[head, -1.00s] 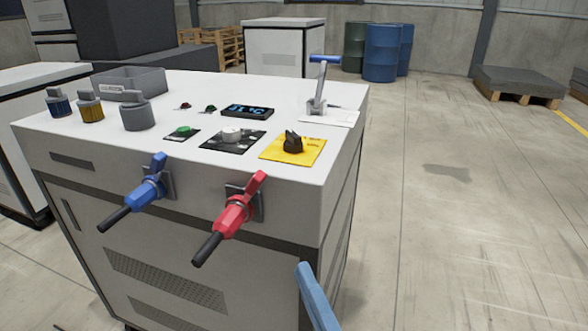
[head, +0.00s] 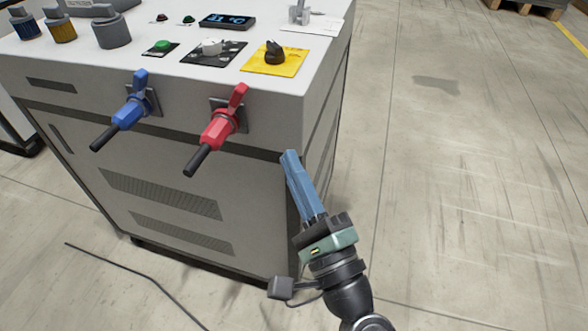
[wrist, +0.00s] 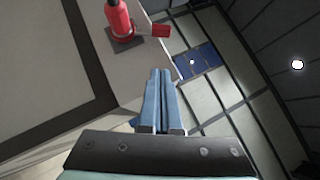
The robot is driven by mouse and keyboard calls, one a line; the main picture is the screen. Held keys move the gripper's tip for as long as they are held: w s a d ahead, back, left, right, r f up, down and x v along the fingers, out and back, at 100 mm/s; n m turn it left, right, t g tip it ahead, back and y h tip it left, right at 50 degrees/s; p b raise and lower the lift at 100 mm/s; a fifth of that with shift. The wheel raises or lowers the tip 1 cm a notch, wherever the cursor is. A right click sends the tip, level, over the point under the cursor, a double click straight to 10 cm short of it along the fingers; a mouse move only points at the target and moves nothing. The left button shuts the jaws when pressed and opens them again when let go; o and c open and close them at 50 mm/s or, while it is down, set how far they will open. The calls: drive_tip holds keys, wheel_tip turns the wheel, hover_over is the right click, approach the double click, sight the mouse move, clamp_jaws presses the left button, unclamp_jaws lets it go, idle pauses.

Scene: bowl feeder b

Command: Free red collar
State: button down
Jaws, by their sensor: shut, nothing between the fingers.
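The red collar (head: 218,131) is on a red connector with a black cable end, plugged into a socket on the cabinet's front face, right of a blue one. A red lever (head: 238,96) stands up at the socket. The red connector also shows at the top of the wrist view (wrist: 118,19), with the red lever (wrist: 160,31) beside it. My gripper (head: 289,155) has long blue fingers, shut and empty. It is apart from the red connector, to its right and lower in the head view, by the cabinet's front right corner.
A blue connector (head: 128,113) with a blue lever sits left of the red one. The cabinet top (head: 130,65) carries a yellow plate (head: 276,59) with a black knob, buttons and a display. A thin dark cable (head: 140,275) lies on the floor. The floor at right is clear.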

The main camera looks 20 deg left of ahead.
sight(245, 95)
drive_tip(key=w+a+r, duration=0.1)
drive_tip(key=a, duration=0.1)
drive_tip(key=w+a+r, duration=0.1)
drive_tip(key=w+a, duration=0.1)
drive_tip(key=w+a+r+p, duration=0.1)
drive_tip(key=a+r, duration=0.1)
drive_tip(key=a, duration=0.1)
drive_tip(key=shift+w+a+r, duration=0.1)
drive_tip(key=shift+w, duration=0.25)
drive_tip(key=shift+r+p, duration=0.2)
drive_tip(key=shift+p, duration=0.15)
